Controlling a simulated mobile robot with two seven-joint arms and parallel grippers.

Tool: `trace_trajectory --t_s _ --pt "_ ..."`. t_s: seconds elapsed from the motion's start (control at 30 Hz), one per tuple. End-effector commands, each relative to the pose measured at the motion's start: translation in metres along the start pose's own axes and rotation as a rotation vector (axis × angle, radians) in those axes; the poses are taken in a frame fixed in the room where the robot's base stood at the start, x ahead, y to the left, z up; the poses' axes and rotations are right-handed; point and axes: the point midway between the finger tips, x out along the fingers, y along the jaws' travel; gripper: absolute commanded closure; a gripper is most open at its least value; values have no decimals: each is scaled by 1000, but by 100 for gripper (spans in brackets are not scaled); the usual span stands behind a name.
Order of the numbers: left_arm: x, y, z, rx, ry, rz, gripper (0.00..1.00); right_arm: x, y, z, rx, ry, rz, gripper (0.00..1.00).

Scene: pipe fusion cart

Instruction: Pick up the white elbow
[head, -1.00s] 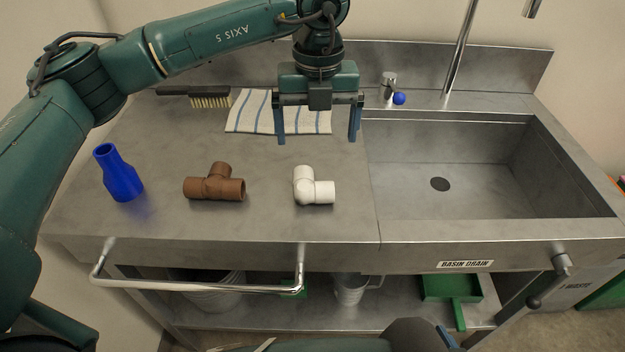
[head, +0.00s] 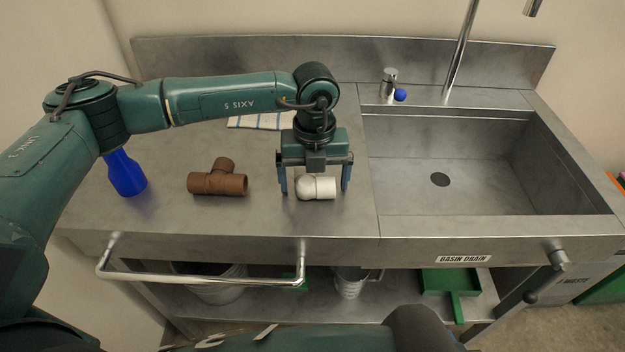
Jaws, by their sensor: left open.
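The white elbow (head: 318,188) lies on the steel counter, left of the sink. My left gripper (head: 315,191) is over it with its blue fingers apart, one on each side of the elbow. The left finger is close to the elbow's rounded corner and the right finger is close to its open end; I cannot tell if either touches. The gripper body hides the upper part of the elbow. My right gripper does not show.
A brown tee (head: 218,180) lies left of the elbow, and a blue reducer (head: 126,176) stands farther left, partly behind my arm. A striped cloth (head: 262,121) lies behind. The sink basin (head: 470,190) is to the right, and a rail (head: 200,284) runs along the front.

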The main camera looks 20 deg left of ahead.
Motion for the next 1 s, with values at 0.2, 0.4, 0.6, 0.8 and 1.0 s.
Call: trace_trajectory --t_s 0.2,0.4,0.6,0.8,1.0 --pt "0 0 0 0 0 0 11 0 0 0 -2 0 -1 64" --pt "0 0 0 0 0 0 28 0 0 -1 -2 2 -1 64" --pt "0 0 0 0 0 0 44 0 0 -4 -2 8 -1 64" --pt "-1 0 0 0 -1 0 54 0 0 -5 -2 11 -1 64" --pt "-4 0 1 0 -2 -1 54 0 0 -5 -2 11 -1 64"
